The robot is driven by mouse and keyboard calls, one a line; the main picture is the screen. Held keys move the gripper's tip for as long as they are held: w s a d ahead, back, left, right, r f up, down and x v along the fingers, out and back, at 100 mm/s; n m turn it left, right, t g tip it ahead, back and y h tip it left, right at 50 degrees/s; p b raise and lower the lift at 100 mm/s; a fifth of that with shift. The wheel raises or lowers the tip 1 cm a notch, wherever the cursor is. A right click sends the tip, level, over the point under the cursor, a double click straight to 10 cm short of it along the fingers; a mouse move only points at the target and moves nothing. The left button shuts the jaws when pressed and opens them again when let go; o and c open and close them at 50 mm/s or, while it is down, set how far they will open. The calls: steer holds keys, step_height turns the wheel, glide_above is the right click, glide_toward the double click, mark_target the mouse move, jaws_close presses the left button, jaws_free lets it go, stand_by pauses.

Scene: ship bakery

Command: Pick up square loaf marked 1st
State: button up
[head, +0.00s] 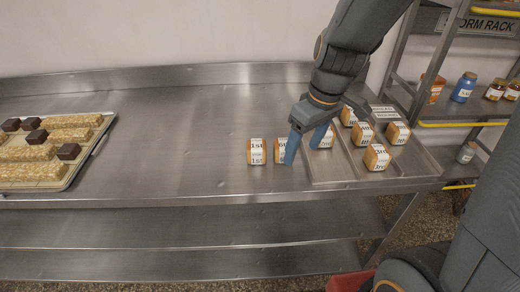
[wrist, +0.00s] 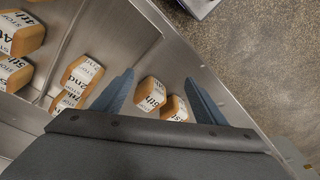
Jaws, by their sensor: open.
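The square loaf marked 1st (head: 256,151) stands on the steel counter in the head view, the leftmost of the loaves. A second loaf, seemingly marked 5th (head: 280,150), stands close to its right. My gripper (head: 306,142) is open above the counter, right of both, with its left finger overlapping the second loaf in the picture. In the wrist view, the loaf marked 5th (wrist: 150,92) and another loaf (wrist: 176,108), whose label is partly hidden by the gripper body, appear between the spread fingers. Nothing is held.
A divided steel tray (head: 342,168) on the right holds several labelled loaves; one marked 2nd (wrist: 76,82) shows in the wrist view. A tray of pastries (head: 78,172) is at the left. The counter (head: 180,130) between is clear. A storage rack (head: 455,112) stands right.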

mark_target(258, 144)
steer(key=w+a+n+y, duration=0.1)
steer(key=w+a+n, duration=0.1)
steer(key=a+n, duration=0.1)
steer(key=w+a+n+y, duration=0.1)
steer(key=w+a+n, duration=0.1)
steer(key=a+n, duration=0.1)
steer(key=w+a+n+g+y, duration=0.1)
steer(key=w+a+n, duration=0.1)
steer(key=a+n, duration=0.1)
steer(key=shift+w+a+f+n, duration=0.1)
steer(key=shift+w+f+n, duration=0.15)
steer(key=shift+n, duration=0.45)
steer(key=shift+w+p+x, duration=0.15)
steer(key=shift+p+x, duration=0.45)
steer(key=shift+x, duration=0.75)
steer(key=shift+w+p+x, duration=0.1)
steer(key=shift+p+x, duration=0.5)
steer(key=shift+x, duration=0.8)
steer(key=c, duration=1.1)
steer(key=shift+c, duration=0.2)
